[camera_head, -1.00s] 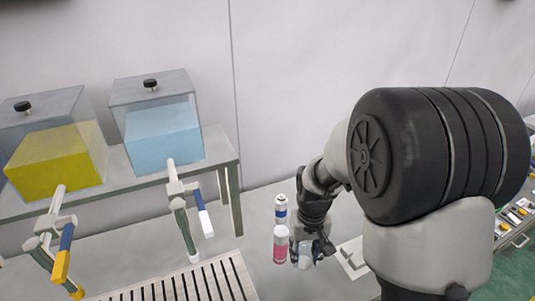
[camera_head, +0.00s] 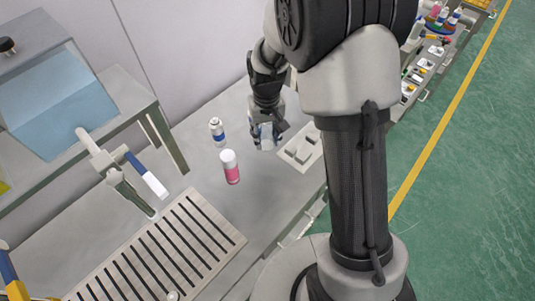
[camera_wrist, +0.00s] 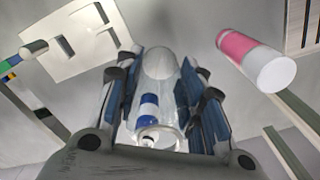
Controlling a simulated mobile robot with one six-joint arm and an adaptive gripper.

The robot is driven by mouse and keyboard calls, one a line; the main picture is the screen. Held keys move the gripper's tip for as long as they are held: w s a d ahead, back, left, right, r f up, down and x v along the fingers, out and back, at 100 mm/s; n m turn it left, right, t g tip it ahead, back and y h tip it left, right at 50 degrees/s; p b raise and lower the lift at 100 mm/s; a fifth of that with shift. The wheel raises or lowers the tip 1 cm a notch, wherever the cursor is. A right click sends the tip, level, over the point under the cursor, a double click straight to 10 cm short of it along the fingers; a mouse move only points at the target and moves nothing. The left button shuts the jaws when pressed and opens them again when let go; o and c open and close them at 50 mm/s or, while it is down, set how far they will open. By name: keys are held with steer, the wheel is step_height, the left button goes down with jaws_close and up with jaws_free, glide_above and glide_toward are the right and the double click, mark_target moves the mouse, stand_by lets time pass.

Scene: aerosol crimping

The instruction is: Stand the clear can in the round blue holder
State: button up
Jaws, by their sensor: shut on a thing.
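My gripper (camera_head: 266,137) is shut on the clear can (camera_wrist: 160,65) and holds it between its blue-padded fingers in the wrist view. The can's see-through wall shows between the fingers, with a blue and white patch behind or inside it; I cannot tell which. In the head view the can is mostly hidden by the fingers, over the grey table beside the light plate.
A pink and white can (camera_head: 230,168) and a white can with a blue band (camera_head: 217,133) stand left of my gripper. A light plate with raised blocks (camera_head: 301,150) lies to its right.

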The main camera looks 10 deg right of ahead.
step_height(320, 180, down, 10)
steer(key=shift+r+b, duration=0.1)
steer(key=shift+b, duration=0.8)
steer(key=shift+f, duration=0.3)
steer(key=o, duration=1)
steer(key=shift+r, duration=0.1)
